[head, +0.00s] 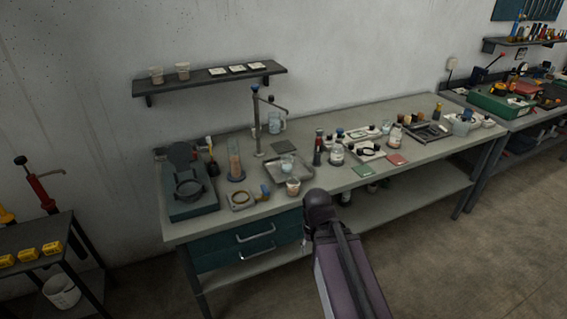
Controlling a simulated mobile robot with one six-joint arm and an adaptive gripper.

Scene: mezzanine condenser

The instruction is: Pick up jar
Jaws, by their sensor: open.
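Several jar-like vessels stand on the long grey workbench (225,215); I cannot tell which one is the task's jar. A clear labelled jar with a dark lid (337,156) stands near the middle. A similar labelled jar (395,138) stands farther right. A clear glass vessel (274,123) is at the back by the metal stand, and a small glass vessel (287,163) is on the metal tray. A small pale cup (293,187) stands at the front edge. My arm rises from the bottom in front of the bench; my gripper is not visible.
A metal stand (257,125) rises beside the tray (270,172). A tall cylinder (236,160) and a dark round device (188,188) are at left. A wall shelf (210,80) hangs above. Green (363,170) and red (397,159) pads lie near the front edge.

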